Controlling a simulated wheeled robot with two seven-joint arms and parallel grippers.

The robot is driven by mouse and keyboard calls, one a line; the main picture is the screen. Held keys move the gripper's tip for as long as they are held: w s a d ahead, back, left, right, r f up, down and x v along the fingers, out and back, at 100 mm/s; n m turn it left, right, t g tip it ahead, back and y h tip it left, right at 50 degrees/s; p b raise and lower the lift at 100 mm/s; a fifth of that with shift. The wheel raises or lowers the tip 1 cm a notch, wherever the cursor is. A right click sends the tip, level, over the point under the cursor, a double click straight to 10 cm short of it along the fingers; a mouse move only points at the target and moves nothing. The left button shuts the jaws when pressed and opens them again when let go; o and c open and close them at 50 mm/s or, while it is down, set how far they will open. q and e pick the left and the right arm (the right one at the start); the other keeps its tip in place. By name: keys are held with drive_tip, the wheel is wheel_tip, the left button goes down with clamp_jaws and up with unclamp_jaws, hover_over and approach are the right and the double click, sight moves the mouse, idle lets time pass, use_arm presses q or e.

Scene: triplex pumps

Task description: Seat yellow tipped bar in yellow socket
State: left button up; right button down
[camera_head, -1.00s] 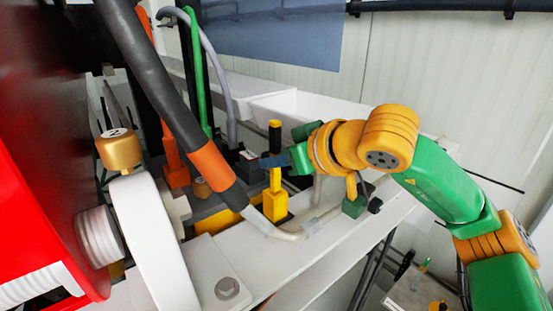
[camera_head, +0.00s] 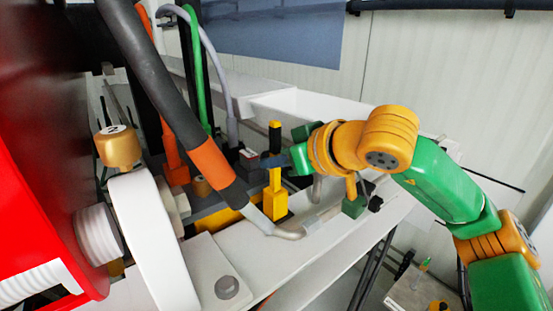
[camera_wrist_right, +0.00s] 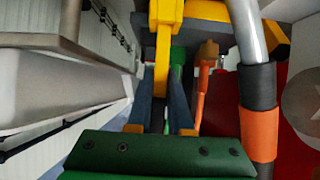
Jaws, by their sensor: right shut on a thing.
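The yellow tipped bar (camera_head: 275,139) stands upright in the head view, black near its top with yellow at the tip and below. Its lower end meets the yellow socket (camera_head: 276,204); I cannot tell how deep it sits. My right gripper (camera_head: 274,160) comes from the right and is shut on the bar at mid height. In the right wrist view, the two dark fingers of the gripper (camera_wrist_right: 159,112) lie on either side of the yellow bar (camera_wrist_right: 162,62). My left gripper is not in view.
A thick black hose with an orange collar (camera_head: 211,166) slants down close left of the socket. Orange (camera_head: 174,160) and green (camera_head: 197,90) upright parts stand behind it. A red machine (camera_head: 40,130) fills the left. A white beam (camera_head: 300,265) runs in front.

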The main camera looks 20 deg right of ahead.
sight(277, 182)
drive_tip(key=shift+f+b, duration=1.95)
drive_tip(key=shift+f, duration=0.35)
drive_tip(key=c, duration=0.8)
unclamp_jaws()
drive_tip(key=shift+a, duration=0.15)
drive_tip(key=shift+o, duration=0.2)
drive_tip(key=v, duration=0.7)
drive_tip(key=shift+b, duration=0.4)
drive_tip(key=shift+r, duration=0.1)
drive_tip(key=shift+s, duration=0.1)
